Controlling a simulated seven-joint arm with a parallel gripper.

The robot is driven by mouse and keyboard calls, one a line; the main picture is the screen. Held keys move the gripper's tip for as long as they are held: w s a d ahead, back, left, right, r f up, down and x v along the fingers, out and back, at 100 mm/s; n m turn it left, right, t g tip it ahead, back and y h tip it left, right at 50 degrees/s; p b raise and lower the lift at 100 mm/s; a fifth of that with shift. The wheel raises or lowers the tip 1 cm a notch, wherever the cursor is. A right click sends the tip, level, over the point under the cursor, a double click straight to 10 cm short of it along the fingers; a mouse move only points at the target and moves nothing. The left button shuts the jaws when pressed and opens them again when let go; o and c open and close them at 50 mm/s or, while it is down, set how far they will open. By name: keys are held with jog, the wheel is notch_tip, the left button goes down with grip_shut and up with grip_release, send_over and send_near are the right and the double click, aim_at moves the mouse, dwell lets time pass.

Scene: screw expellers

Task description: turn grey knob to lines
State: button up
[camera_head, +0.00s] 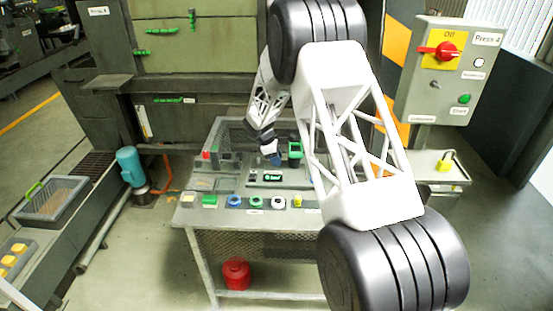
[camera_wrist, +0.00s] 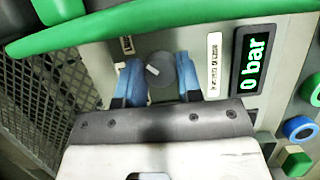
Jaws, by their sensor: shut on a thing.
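The grey knob (camera_wrist: 158,70) is a round dial with a short white mark on its face, seen in the wrist view. The mark sits slightly tilted on the face. My gripper (camera_wrist: 160,76) has its two blue fingers on either side of the knob and is shut on it. A small label (camera_wrist: 127,45) is at the knob's upper left; its print is too small to read. In the head view my gripper (camera_head: 275,158) is down at the panel on the workbench, and the knob is hidden there.
A black display reading "0 bar" (camera_wrist: 254,65) is right of the knob, past a white label (camera_wrist: 215,62). A green bar (camera_wrist: 150,20) crosses above the knob. Blue and green buttons (camera_wrist: 299,128) are at the right edge. The workbench (camera_head: 215,217) carries more buttons along its front.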

jog(key=m+g, duration=0.1)
jog(key=m, duration=0.2)
jog(key=o, duration=0.9)
jog(key=shift+v, duration=3.9)
jog(key=shift+w, duration=0.1)
